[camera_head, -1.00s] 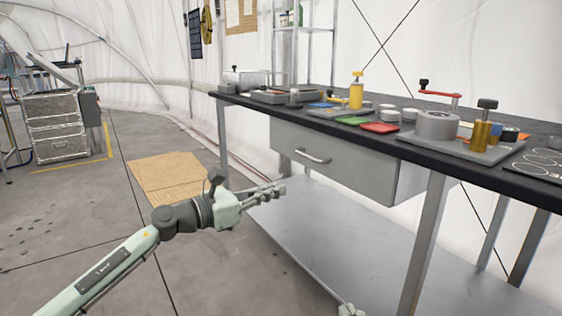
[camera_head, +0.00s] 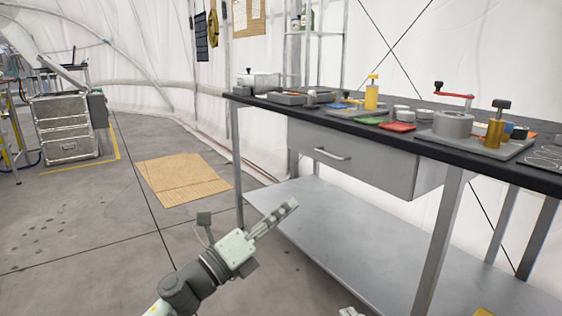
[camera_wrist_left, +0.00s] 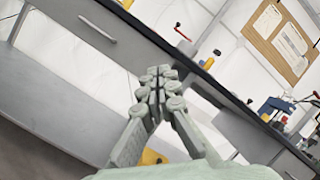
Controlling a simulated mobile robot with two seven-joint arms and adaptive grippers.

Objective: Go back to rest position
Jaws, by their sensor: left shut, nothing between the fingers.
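My left gripper (camera_head: 283,215) is in the lower middle of the head view, in front of the workbench and below its drawer. Its fingers point up and to the right, and they are closed together with nothing between them. The left wrist view shows the same closed fingers (camera_wrist_left: 160,80) in the middle, with the bench behind. At the bottom edge of the head view, a small pale part (camera_head: 350,312) shows, perhaps the tip of my right gripper; too little of it shows to tell its state.
The workbench has a dark top (camera_head: 262,101), a grey drawer (camera_head: 370,165) and a lower metal shelf (camera_head: 330,225). A cardboard sheet (camera_head: 183,178) lies on open floor. A metal case (camera_head: 65,128) stands far left.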

